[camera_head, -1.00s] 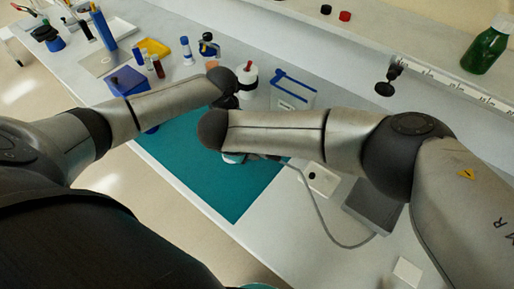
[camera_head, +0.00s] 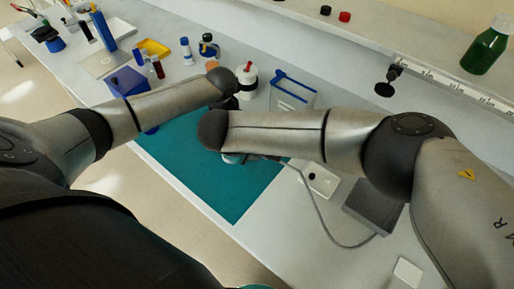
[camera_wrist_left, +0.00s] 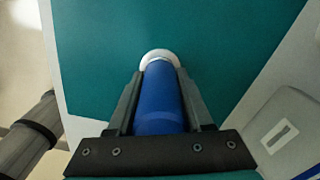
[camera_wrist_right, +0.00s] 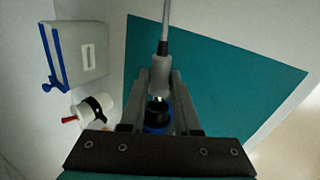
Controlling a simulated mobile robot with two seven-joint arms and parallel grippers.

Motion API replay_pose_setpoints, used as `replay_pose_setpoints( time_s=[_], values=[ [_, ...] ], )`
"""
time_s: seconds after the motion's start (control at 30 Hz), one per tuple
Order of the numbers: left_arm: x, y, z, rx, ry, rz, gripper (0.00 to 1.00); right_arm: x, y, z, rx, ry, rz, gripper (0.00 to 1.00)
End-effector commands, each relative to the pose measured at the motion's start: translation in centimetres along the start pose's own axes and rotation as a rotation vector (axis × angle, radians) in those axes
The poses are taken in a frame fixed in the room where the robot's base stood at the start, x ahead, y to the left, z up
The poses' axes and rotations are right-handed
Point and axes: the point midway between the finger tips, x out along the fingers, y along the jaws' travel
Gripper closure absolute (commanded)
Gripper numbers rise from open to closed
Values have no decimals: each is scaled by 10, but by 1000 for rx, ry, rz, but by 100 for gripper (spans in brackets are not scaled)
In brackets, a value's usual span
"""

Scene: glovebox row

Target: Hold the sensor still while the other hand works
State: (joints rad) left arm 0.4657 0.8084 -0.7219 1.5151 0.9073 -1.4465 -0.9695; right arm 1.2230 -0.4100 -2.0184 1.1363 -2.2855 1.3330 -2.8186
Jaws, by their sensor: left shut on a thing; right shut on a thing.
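The sensor is a blue cylinder (camera_wrist_left: 158,105) with a white rounded end, in the left wrist view. My left gripper (camera_wrist_left: 160,82) is shut on it, one finger along each side, above the teal mat (camera_wrist_left: 100,50). In the right wrist view my right gripper (camera_wrist_right: 160,78) is shut on a grey cable plug (camera_wrist_right: 159,72), its cable running up and away. A black end with a blue rim (camera_wrist_right: 156,122), apparently the sensor's, shows just beyond the plug's metal tip. I cannot tell whether they touch. In the head view my arms hide most of both grippers.
The cable (camera_head: 325,225) loops to a dark grey box (camera_head: 374,206) on the right. Vials and a blue box (camera_head: 127,82) are at the left. The mat's front (camera_head: 225,195) is clear.

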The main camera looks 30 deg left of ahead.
Motion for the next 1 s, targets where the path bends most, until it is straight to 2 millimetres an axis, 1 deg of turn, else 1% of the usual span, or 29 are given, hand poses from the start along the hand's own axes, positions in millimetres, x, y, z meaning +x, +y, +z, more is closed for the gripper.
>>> replay_pose_setpoints(
  time_s=[0.33, 1.0],
  values=[
    [0, 0, 0, 0, 0, -1, 100, 1, 0, 6, -2, 0, 4, 100],
    [0, 0, 0, 0, 0, -1, 100, 1, 0, 6, -2, 0, 4, 100]
  ],
)
